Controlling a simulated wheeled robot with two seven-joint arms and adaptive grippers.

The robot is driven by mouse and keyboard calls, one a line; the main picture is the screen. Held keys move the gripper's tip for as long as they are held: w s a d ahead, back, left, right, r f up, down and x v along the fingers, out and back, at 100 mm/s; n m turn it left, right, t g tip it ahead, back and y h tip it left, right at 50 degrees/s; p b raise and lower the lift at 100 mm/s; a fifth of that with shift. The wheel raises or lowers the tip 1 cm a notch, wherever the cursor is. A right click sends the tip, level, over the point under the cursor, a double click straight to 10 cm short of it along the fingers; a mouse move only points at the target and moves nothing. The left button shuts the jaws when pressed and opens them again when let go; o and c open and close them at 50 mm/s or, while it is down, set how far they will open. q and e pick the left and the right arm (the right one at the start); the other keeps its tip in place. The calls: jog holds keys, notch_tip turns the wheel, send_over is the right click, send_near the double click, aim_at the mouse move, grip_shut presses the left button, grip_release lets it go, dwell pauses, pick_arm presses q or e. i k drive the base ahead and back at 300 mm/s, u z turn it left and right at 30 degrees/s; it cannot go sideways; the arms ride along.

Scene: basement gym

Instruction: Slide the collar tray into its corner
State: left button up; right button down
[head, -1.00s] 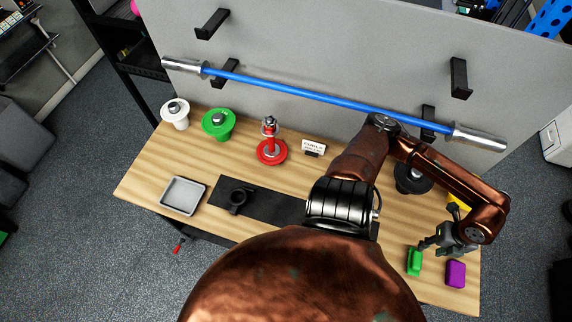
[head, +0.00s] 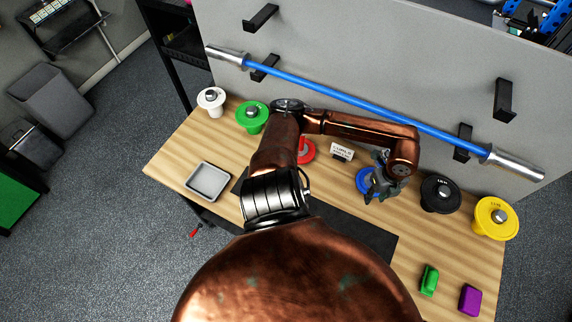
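The collar tray (head: 194,193), a shallow grey square tray, appears empty on the left part of the wooden bench (head: 170,160), a little in from the edges. My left gripper (head: 374,184) is far to its right, over the blue weight plate (head: 366,180) and partly covering it. The fingers are small and dark, and I cannot tell whether they are open or shut. My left arm crosses the middle of the bench. It hides much of the black mat (head: 355,232) and part of the red stand (head: 306,149). My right gripper is not in view.
White (head: 211,103) and green (head: 252,118) plates stand at the back left, black (head: 438,195) and yellow (head: 495,218) plates at the right. A green block (head: 429,281) and a purple block (head: 469,300) lie front right. A blue barbell (head: 360,102) spans the wall behind.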

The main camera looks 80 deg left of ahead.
aim_at(207, 181)
jog(key=k, duration=0.5)
jog(key=u, duration=3.1)
